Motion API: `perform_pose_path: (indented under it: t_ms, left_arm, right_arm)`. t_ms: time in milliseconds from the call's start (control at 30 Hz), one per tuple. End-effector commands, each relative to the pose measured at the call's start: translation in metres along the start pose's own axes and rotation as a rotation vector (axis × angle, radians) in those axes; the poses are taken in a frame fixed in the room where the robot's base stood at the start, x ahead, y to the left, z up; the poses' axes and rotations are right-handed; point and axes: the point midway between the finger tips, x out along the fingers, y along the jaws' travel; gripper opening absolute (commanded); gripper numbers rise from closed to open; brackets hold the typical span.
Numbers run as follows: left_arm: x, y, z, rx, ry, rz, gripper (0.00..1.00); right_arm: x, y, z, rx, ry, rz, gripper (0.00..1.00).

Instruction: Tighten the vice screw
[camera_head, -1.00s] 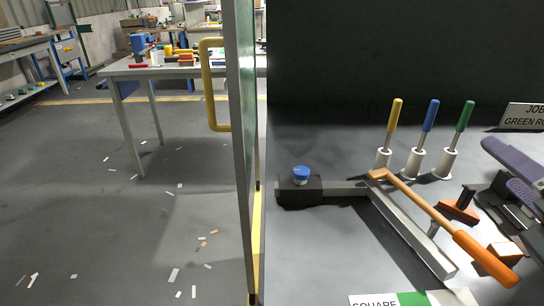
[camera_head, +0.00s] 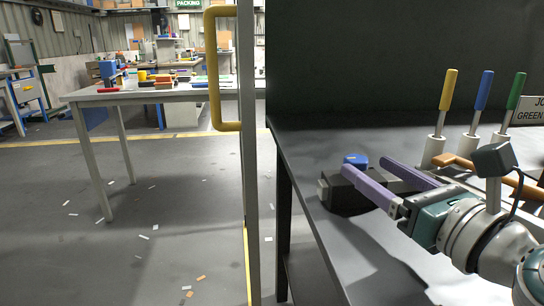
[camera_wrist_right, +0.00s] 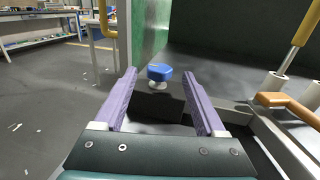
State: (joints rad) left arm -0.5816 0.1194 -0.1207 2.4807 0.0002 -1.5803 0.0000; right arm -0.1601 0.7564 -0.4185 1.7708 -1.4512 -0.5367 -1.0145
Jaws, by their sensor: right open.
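A blue knob (camera_head: 355,159) tops a black block (camera_head: 343,197) on the dark bench, with a metal bar reaching from the block to the right in the earlier head view. I cannot tell for sure that this is the vice screw. My right gripper (camera_head: 366,168) has purple fingers, open and empty. In the head view they point at the knob, one on its near side and one beyond. In the wrist view the knob (camera_wrist_right: 160,73) shows between the fingertips, with the block (camera_wrist_right: 158,104) below it. Contact cannot be told. My left gripper is not in view.
Yellow (camera_head: 448,90), blue (camera_head: 484,91) and green-handled tools (camera_head: 515,91) stand in white holders behind my right arm. An orange-handled tool (camera_head: 525,187) lies partly hidden by my wrist. A panel with a yellow handle (camera_head: 222,127) stands left of the bench.

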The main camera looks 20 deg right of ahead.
Motion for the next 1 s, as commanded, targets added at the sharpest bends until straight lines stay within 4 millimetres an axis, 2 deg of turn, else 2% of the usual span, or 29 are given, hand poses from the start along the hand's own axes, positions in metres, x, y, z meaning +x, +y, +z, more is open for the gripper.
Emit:
perform_pose_path:
  t_ms: [100, 300, 633, 1000]
  left_arm:
    - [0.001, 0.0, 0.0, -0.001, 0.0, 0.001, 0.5]
    - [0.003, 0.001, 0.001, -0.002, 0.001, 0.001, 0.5]
    - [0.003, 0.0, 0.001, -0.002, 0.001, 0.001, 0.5]
    - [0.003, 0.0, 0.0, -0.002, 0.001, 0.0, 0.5]
  right_arm:
    - [0.02, 0.0, 0.001, 0.003, -0.003, -0.001, 0.73]
    - [0.038, 0.0, -0.001, 0.002, 0.0, 0.0, 0.73]
    - [0.042, 0.0, -0.001, 0.002, 0.001, 0.001, 0.73]
    - [0.041, 0.0, -0.001, 0.002, 0.001, 0.0, 0.32]
